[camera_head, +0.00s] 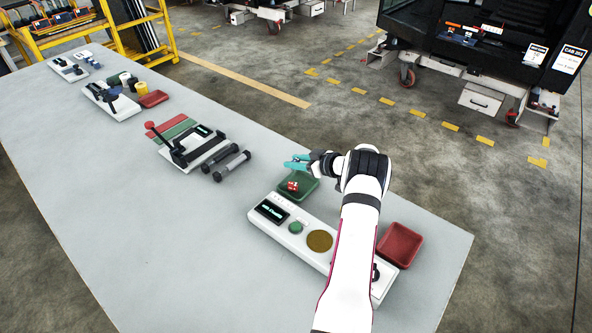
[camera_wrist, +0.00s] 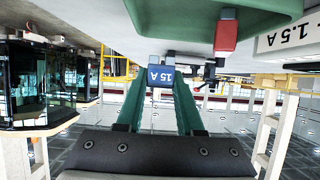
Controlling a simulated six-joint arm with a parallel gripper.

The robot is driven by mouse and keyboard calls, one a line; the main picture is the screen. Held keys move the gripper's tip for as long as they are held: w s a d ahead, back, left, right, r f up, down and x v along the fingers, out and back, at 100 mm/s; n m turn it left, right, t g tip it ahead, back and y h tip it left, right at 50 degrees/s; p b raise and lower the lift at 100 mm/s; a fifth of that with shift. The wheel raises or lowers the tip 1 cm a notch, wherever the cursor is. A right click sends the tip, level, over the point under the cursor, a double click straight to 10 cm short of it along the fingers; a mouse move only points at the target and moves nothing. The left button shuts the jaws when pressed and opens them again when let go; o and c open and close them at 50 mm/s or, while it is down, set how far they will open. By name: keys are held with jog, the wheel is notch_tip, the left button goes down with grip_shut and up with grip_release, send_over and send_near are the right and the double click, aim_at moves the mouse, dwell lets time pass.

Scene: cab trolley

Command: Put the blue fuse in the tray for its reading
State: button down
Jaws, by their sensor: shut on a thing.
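In the wrist view, the gripper (camera_wrist: 163,98) is shut on the blue fuse (camera_wrist: 160,76), whose face is marked 15 A. I cannot make out this fuse in the head view. The green tray (camera_head: 309,194) lies just below the fingers, and it shows at the top of the wrist view (camera_wrist: 170,20). The red tray (camera_head: 400,246) is right of my arm. The white tester (camera_head: 265,229) has a dark display with green text, too small to read.
A red fuse (camera_head: 293,186) is at the green tray; it also shows in the wrist view (camera_wrist: 226,37). My arm covers part of the tester. The table's left foreground is clear.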

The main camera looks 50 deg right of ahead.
notch_tip(320, 180, down, 3)
jog(key=shift+f, duration=0.2)
jog(key=shift+f, duration=0.25)
jog(key=c, duration=0.5)
grip_release()
jog(key=shift+a, duration=0.1)
jog(key=shift+c, duration=0.2)
